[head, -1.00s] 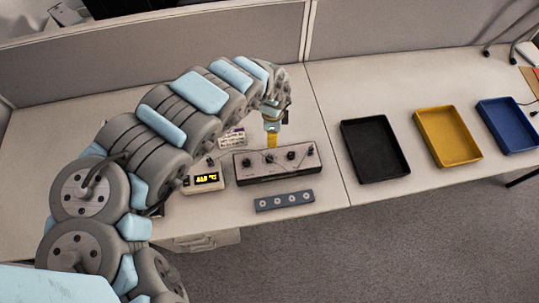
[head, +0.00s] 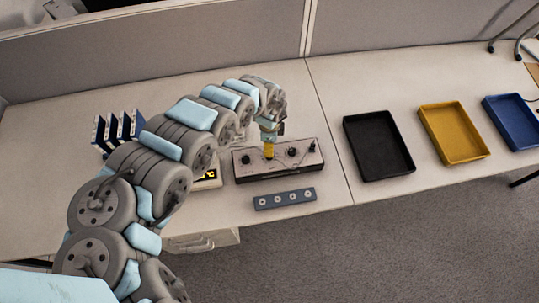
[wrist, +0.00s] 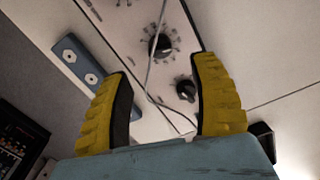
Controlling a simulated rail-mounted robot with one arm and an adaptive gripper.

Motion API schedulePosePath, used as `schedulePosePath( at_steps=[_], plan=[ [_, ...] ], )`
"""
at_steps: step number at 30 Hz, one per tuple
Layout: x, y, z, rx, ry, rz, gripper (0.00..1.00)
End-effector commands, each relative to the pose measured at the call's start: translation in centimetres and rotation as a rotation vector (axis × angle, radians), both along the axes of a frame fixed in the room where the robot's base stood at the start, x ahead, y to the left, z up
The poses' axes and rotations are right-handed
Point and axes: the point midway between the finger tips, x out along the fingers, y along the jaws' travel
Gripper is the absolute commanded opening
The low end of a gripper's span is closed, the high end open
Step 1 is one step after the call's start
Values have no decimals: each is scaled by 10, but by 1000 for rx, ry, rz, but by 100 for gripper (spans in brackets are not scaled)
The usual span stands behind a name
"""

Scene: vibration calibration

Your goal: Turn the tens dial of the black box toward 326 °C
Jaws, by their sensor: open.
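The black box (head: 278,174), with a pale top and several dark dials, stands on the desk. My gripper (head: 269,154) points down over the dials left of its middle. It hides part of the top there. A dial (head: 292,152) shows just right of it. In the wrist view, my two yellow fingers (wrist: 165,68) are spread with nothing held. One dial with a marked ring (wrist: 160,45) shows beyond the gap between the fingertips. Another dial (wrist: 185,89) shows near the right finger. I cannot read the dial labels or tell which one is tens.
A display unit (head: 208,178) left of the box is mostly hidden by my arm. A blue-grey strip with round holes (head: 285,199) lies in front. Black (head: 378,146), yellow (head: 453,134) and blue (head: 512,122) trays stand right. Binders (head: 118,128) stand behind my arm.

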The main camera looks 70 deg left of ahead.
Motion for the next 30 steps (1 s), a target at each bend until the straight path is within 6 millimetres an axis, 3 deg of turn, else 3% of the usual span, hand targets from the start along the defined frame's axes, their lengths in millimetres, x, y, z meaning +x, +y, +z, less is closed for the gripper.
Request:
schedulePosePath(
  at_steps=[15, 30],
  plan=[
    [1, -2, -60, -5, -1, 1, 62],
    [0, 0, -80, 0, 0, 1, 62]
  ],
)
